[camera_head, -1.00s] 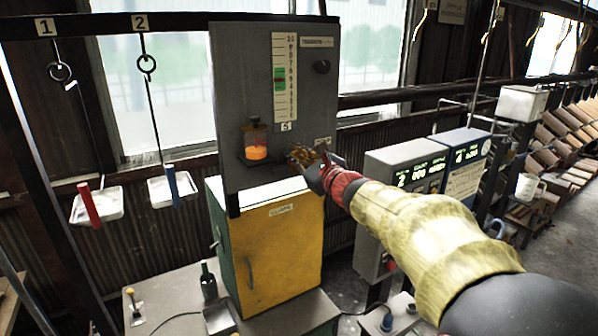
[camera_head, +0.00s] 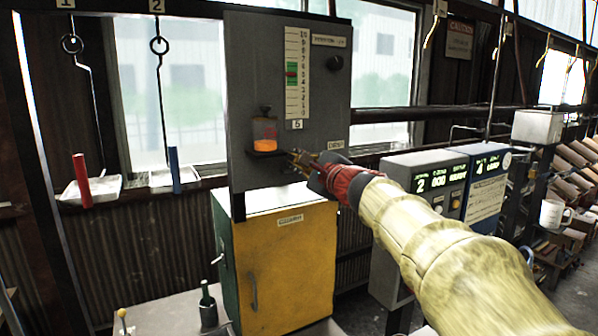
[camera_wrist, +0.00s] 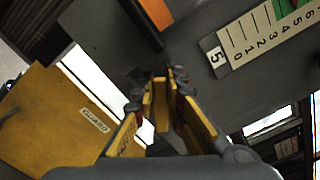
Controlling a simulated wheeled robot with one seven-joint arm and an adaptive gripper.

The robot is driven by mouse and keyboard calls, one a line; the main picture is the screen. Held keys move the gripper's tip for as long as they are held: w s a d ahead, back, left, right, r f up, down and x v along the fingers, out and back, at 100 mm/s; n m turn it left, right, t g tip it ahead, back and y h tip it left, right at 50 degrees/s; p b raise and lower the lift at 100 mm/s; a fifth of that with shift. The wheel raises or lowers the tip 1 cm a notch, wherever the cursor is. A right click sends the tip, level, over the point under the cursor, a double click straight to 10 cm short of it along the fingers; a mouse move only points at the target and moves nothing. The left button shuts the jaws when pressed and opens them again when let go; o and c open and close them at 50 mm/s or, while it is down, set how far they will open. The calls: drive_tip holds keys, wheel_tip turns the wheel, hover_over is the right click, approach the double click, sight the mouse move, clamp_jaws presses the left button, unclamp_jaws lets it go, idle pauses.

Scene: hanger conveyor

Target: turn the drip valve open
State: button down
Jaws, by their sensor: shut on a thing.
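My gripper (camera_head: 297,160) is at the lower part of the grey panel (camera_head: 262,40), just right of a small glass jar with orange liquid (camera_head: 264,133). In the wrist view, the yellow fingers of my gripper (camera_wrist: 165,85) are close together in front of the panel. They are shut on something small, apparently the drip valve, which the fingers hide. I cannot make out its handle or its angle. A small label (camera_head: 335,144) sits right of the fingertips. The jar's orange part (camera_wrist: 153,12) also shows at the top of the wrist view.
A numbered scale (camera_head: 298,72) with a green marker and a dark knob (camera_head: 336,62) are higher on the panel. A yellow cabinet (camera_head: 292,262) stands below. Control boxes with lit displays (camera_head: 430,175) stand right. Trays with red (camera_head: 82,180) and blue (camera_head: 174,170) rods are left.

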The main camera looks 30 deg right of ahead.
drive_tip(key=shift+f+n+b, duration=0.2)
drive_tip(key=shift+n+b, duration=0.1)
drive_tip(key=c, duration=1.9)
unclamp_jaws()
drive_tip(key=shift+o, duration=0.5)
drive_tip(key=s, duration=1.2)
drive_tip(key=shift+d, duration=0.15)
